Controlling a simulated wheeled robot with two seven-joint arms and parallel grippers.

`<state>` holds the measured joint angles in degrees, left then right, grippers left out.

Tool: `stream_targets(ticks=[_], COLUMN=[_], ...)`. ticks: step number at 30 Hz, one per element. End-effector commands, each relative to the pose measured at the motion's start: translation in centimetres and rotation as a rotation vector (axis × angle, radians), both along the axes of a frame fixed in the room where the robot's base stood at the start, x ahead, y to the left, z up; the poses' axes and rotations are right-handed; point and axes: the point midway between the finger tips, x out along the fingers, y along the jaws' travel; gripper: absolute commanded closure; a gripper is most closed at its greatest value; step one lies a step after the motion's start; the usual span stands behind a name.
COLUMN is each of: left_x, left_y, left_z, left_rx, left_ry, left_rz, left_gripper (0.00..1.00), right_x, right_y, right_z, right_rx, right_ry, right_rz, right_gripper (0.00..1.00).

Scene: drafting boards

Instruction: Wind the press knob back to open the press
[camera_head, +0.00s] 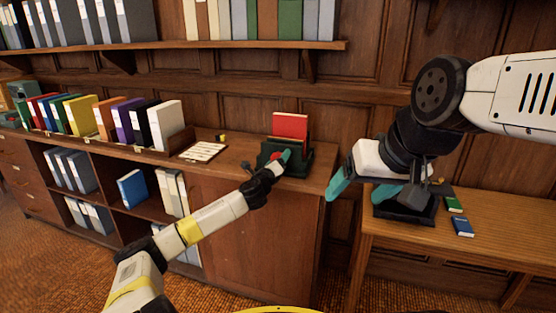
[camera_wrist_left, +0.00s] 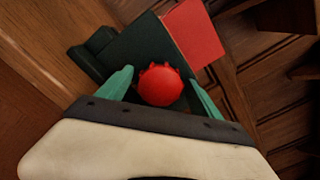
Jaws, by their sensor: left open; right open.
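The press (camera_head: 296,160) is dark green and stands on the right end of the wooden cabinet top, with a red book (camera_head: 290,126) standing up in it. In the left wrist view the press (camera_wrist_left: 140,50) has a round red knob (camera_wrist_left: 161,85) with a scalloped edge. My left gripper (camera_wrist_left: 161,92) is open, its teal fingers on either side of the knob; I cannot tell whether they touch it. In the head view my left gripper (camera_head: 282,160) hides most of the knob. My right gripper (camera_head: 375,192) is open and empty, above the right-hand table, away from the press.
A white sheet or card (camera_head: 203,151) lies on the cabinet top left of the press. A row of coloured books (camera_head: 110,118) stands further left. The right-hand wooden table (camera_head: 490,245) holds a dark tray (camera_head: 405,212), a green book (camera_head: 453,203) and a blue book (camera_head: 462,226).

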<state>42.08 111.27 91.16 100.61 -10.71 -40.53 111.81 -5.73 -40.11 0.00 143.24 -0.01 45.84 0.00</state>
Motion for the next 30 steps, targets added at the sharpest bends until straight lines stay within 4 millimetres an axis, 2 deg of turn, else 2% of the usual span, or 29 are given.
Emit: stream_targets(ticks=[18,23,30], left_x=[-7.0,-8.1,-8.2], left_y=[2.3,2.7,2.6], left_z=[0.0,-0.1,0.0], left_rx=[-0.002,-0.001,0.0], left_ry=[0.001,0.002,0.001], left_rz=[0.0,0.002,0.001], left_gripper=[0.25,0.25,0.25], right_x=[0.0,0.0,0.0], right_y=[0.0,0.0,0.0], right_z=[0.0,0.0,0.0], right_rx=[0.0,0.0,0.0], right_ry=[0.0,0.0,0.0], right_rz=[0.0,0.0,0.0], right_gripper=[0.25,0.25,0.25])
